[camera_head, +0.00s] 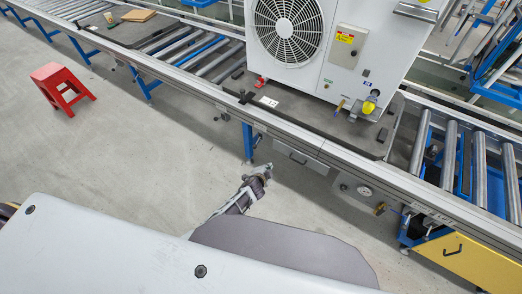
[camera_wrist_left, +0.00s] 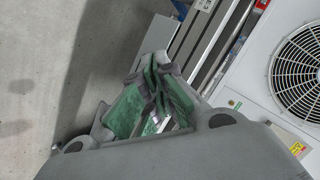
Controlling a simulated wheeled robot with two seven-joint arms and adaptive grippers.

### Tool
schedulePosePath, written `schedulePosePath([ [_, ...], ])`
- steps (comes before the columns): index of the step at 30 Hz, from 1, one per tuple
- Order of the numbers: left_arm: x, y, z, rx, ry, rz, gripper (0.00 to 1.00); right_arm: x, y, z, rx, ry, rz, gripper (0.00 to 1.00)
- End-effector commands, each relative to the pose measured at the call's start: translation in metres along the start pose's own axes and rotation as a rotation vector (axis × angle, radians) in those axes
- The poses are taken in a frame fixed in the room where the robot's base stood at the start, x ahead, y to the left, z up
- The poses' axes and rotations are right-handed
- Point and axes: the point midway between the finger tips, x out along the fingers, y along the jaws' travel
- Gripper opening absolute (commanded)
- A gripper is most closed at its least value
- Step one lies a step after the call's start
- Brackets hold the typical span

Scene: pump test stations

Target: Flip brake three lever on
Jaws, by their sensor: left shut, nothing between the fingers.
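No lever that I can name as the brake three lever shows clearly in either view. A small red part (camera_head: 260,82) sits at the lower left foot of the white fan unit (camera_head: 340,50), but I cannot tell what it is. My left gripper (camera_head: 264,170) is in front of the conveyor's side rail, below its top, near a blue leg. In the left wrist view its fingers (camera_wrist_left: 155,68) are shut together with nothing between them. My right gripper is in neither view.
The conveyor rail (camera_head: 320,146) runs diagonally across, with a numbered label (camera_head: 268,101) on it. A gauge (camera_head: 364,191) and brass fitting (camera_head: 380,208) are on its front side. A red stool (camera_head: 62,86) stands on open floor at left. A yellow panel (camera_head: 470,258) is at lower right.

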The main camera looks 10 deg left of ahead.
Motion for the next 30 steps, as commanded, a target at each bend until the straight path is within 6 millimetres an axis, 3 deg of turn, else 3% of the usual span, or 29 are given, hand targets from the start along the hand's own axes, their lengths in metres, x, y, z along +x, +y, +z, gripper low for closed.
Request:
schedulePosePath([
  [7,-0.012,-0.048,-0.038,0.201,0.016,-0.12,0.0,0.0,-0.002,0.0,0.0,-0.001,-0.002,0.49],
  [16,-0.029,-0.098,-0.061,0.431,-0.025,-0.257,0.0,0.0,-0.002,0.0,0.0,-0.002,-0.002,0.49],
  [30,-0.035,-0.118,-0.053,0.635,-0.123,-0.316,0.0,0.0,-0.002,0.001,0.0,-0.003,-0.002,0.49],
])
